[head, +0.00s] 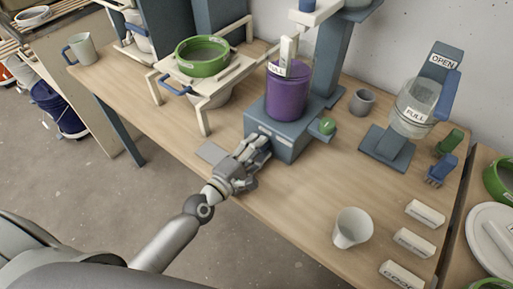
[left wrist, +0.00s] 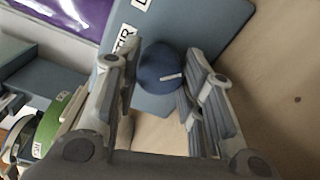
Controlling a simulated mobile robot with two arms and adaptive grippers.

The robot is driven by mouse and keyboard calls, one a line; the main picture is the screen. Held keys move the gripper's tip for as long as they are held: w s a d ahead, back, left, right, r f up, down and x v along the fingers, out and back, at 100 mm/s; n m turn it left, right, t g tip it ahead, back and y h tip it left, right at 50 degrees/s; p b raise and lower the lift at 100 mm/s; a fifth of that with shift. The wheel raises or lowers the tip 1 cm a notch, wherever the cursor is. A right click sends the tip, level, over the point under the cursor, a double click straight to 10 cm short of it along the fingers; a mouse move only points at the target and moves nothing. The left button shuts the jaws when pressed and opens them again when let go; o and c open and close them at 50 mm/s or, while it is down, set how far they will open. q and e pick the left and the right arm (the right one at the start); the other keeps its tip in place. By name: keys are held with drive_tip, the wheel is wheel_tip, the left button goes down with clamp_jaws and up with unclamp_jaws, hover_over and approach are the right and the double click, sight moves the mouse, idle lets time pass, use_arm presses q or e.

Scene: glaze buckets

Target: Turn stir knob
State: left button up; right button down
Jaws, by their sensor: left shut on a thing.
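The stir knob (left wrist: 162,66) is a dark blue round dial with a white pointer mark. It sits on the blue-grey mixer base (left wrist: 205,20), beside a partly hidden label ending in "TIR". My left gripper (head: 262,146) reaches the front of this base (head: 290,150) in the head view, where its fingers hide the knob. In the left wrist view the fingers of my left gripper (left wrist: 160,85) stand on both sides of the knob, shut on it. A clear jar of purple glaze (head: 287,100), labelled "FULL", stands on the base. My right gripper is not in view.
A green knob (head: 327,126) sticks out at the base's right side. A white stand with a green-rimmed sieve (head: 203,56) is to the left. A white cup (head: 352,227) and a grey cup (head: 362,102) stand to the right. The table's front edge runs below my gripper.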

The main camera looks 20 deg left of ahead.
use_arm(q)
drive_tip(key=o, duration=1)
drive_tip(key=shift+o, duration=0.2)
drive_tip(key=v, duration=1.2)
